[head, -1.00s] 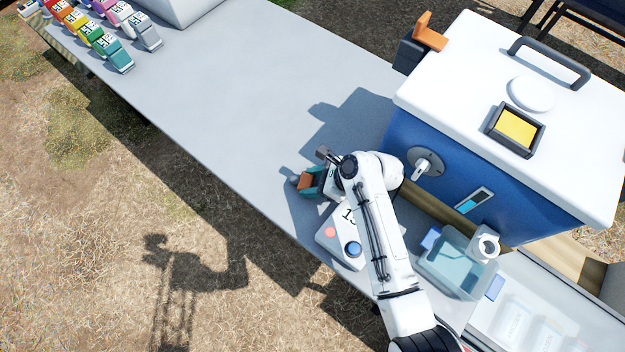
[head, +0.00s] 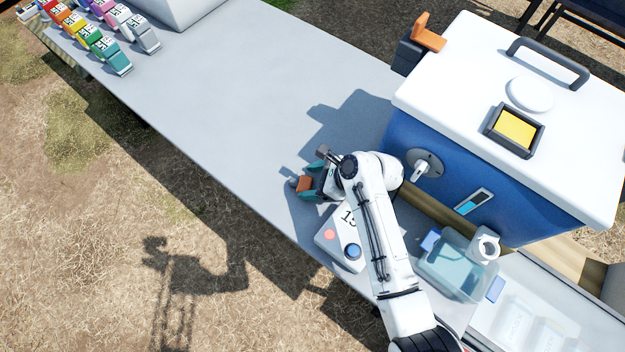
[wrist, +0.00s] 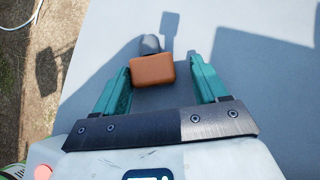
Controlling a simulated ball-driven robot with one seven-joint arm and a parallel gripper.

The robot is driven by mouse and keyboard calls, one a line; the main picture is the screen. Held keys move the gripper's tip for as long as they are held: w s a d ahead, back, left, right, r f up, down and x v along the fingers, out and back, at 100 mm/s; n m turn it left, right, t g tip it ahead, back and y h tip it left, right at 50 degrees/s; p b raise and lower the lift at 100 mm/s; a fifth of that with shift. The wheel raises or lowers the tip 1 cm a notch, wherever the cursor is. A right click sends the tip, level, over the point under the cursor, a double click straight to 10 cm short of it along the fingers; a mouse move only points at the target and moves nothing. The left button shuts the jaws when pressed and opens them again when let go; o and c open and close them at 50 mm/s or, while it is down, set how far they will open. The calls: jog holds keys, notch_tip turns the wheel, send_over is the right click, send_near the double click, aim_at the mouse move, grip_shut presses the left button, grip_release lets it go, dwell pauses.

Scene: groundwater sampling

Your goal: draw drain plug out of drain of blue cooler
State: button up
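The blue cooler (head: 480,165) with a white lid stands at the right of the head view. On its front face is a round grey drain plate (head: 415,157) with a white T-shaped fitting (head: 422,171), which looks like the drain plug seated in the drain. My gripper (head: 307,186) is left of the cooler, low over the table and away from the plug. In the wrist view its teal fingers (wrist: 158,66) are apart, with an orange block (wrist: 153,70) with a grey end between them. A gap shows on the block's right side. The cooler's drain is outside the wrist view.
A white box with red and blue buttons (head: 330,236) sits beside my arm. A clear bluish tub (head: 452,272) and a white cup (head: 484,247) stand below the cooler. The table's middle (head: 250,90) is clear.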

jog(key=shift+s+a+f+g, duration=0.15)
jog(key=shift+s+f+g, duration=0.15)
jog(key=shift+s+f, duration=0.5)
jog(key=r, duration=0.4)
jog(key=shift+w+r, duration=0.35)
jog(key=shift+w, duration=0.05)
jog(key=s+d+r+p, duration=0.1)
jog(key=s+d+r, duration=0.2)
jog(key=s+r, duration=0.7)
jog(key=s, duration=0.3)
jog(key=shift+d, duration=0.3)
jog(key=shift+f, duration=0.1)
